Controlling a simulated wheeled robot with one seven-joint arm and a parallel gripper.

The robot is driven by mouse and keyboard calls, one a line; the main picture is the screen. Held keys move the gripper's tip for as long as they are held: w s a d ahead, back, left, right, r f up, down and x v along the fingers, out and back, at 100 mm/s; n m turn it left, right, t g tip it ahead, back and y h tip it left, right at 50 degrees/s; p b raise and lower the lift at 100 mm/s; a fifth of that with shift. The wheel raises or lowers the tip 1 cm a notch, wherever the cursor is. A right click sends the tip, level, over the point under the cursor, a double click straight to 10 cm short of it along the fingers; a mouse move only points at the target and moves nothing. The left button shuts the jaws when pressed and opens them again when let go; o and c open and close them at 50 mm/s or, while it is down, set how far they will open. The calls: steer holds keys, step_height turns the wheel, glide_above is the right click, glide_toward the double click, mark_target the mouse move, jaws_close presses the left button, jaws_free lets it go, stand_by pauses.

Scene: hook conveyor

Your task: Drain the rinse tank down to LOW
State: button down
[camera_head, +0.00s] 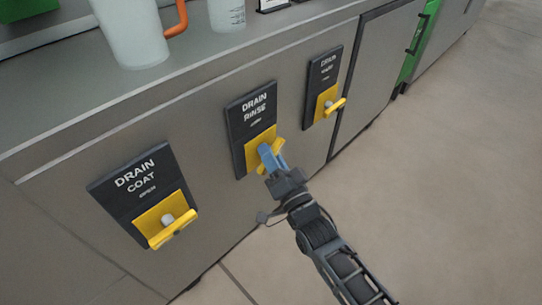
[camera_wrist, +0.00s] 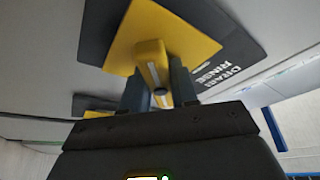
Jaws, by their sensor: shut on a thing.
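The DRAIN RINSE panel (camera_head: 254,101) is a dark plate on the grey cabinet front, with a yellow valve plate (camera_head: 251,153) and a yellow handle. My gripper (camera_head: 270,160) is at this handle, its blue fingers shut on it and covering most of it. In the wrist view, the yellow handle (camera_wrist: 152,62) reaches down between the two dark fingers of my gripper (camera_wrist: 160,98). The words DRAIN RINSE show beside it. The rinse tank and its level marks cannot be made out.
The DRAIN COAT panel (camera_head: 140,190) with its yellow handle (camera_head: 173,230) is to the left. Another drain panel (camera_head: 324,75) with a yellow handle (camera_head: 336,105) is to the right. A white container (camera_head: 134,30) stands on the counter (camera_head: 60,105). The floor (camera_head: 440,150) at right is clear.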

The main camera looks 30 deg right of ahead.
steer(key=shift+f, duration=0.1)
steer(key=c, duration=1)
jaws_free()
steer(key=shift+o, duration=0.2)
steer(key=shift+s, duration=0.15)
steer(key=p+v, duration=0.1)
steer(key=v, duration=0.6)
steer(key=shift+s, duration=0.25)
steer(key=shift+f, duration=0.1)
